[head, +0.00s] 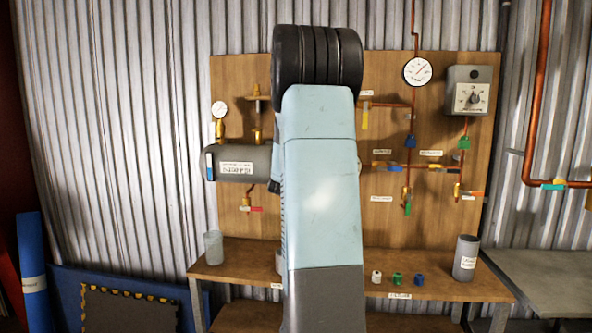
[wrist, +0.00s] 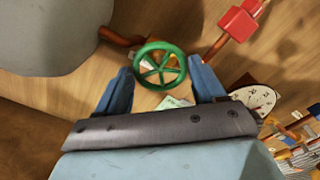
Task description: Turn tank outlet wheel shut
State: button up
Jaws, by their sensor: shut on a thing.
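A green spoked handwheel (wrist: 161,68) shows in the wrist view, in front of the wooden board. My gripper (wrist: 161,72) has its two blue fingers on either side of the wheel's rim and is shut on it. The grey tank (wrist: 55,35) fills the upper left of the wrist view, with a copper pipe (wrist: 120,36) between it and the wheel. In the head view the labelled tank (head: 225,165) is mounted left of my arm. My arm hides the wheel and my gripper there.
The board (head: 235,90) carries copper pipes, coloured valve handles, a round gauge (head: 417,71) and a grey dial box (head: 470,90). The bench (head: 440,287) holds small coloured caps and a grey cup (head: 466,258).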

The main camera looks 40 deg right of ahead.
jog(key=shift+f+m, duration=0.25)
jog(key=shift+m, duration=0.55)
jog(key=shift+a+r, duration=0.1)
jog(key=shift+r, duration=0.05)
jog(key=o, duration=1)
jog(key=v, duration=1.3)
jog(key=shift+s+a, duration=0.2)
